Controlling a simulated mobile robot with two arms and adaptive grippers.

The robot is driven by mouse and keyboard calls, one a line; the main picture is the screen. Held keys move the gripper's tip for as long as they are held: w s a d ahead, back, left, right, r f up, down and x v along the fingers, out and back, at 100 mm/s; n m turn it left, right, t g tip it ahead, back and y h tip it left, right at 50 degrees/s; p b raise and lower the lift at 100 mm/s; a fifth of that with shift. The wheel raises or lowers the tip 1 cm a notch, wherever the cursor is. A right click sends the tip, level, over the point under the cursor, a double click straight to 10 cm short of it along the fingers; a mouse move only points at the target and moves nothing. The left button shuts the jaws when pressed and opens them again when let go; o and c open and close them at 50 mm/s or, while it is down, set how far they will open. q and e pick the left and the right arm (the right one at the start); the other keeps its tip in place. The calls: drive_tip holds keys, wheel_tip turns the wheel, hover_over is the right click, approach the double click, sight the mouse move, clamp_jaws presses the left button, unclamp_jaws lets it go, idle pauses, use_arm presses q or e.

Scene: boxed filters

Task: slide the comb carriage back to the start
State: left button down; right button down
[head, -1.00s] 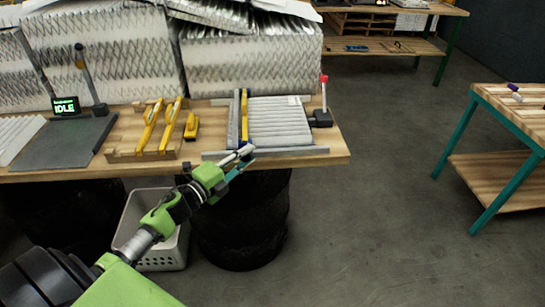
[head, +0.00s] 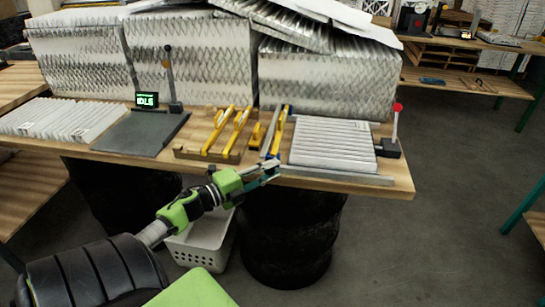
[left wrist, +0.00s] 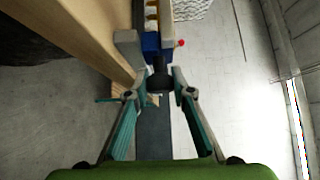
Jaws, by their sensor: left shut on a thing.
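The comb carriage (head: 280,132), a narrow yellow and blue bar, lies across the bench fixture just left of the white pleated filter pack (head: 333,145). In the left wrist view, the carriage's blue end (left wrist: 151,45) has a dark knob (left wrist: 160,82) on it. My left gripper (head: 271,169) is at the bench's front edge, shut on this knob. In the left wrist view its fingers (left wrist: 160,88) stand on both sides of the knob. My right gripper is not in view.
A grey rail (head: 340,178) runs along the bench's front. A red-tipped lever (head: 397,125) stands at the right end. Yellow-barred wooden rack (head: 213,150), grey plate (head: 140,132) and a screen reading IDLE (head: 147,99) are left. A white basket (head: 203,243) stands below.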

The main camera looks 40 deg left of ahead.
use_arm(q)
drive_tip(key=shift+a, duration=0.15)
drive_tip(key=c, duration=1.8)
unclamp_jaws()
drive_tip(key=shift+o, duration=0.2)
drive_tip(key=shift+s+a, duration=0.15)
drive_tip(key=shift+s, duration=0.05)
drive_tip(key=s+a, duration=0.2)
drive_tip(key=s, duration=0.9)
drive_tip(key=shift+s, duration=0.4)
drive_tip(key=shift+a, duration=0.1)
